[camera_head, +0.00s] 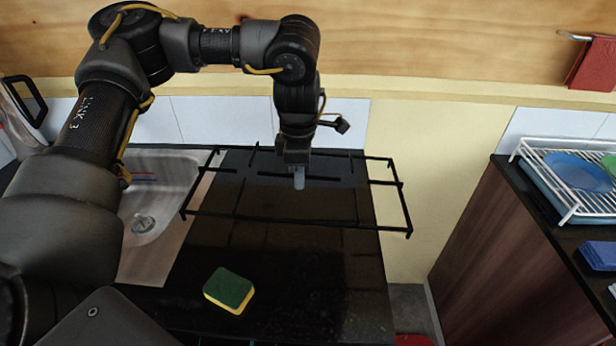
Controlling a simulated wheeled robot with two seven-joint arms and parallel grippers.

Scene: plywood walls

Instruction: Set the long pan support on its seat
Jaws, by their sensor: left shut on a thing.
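The long pan support (326,224) is a black wire rectangle with crossing bars and short feet. It spans the dark countertop (300,285), its left end over the sink's edge and its right end past the counter's right edge in the picture. My left gripper (299,178) points down at the middle of the support and is shut on it. The support looks roughly level and raised, but its height above the counter is hard to tell. I cannot make out its seat. My right gripper is out of view.
A green and yellow sponge (229,290) lies on the front of the counter. A steel sink (150,200) is at left. Beyond a gap at right, another counter holds a white dish rack (572,213) with a blue plate (578,171). A red cloth (594,64) hangs on the wall.

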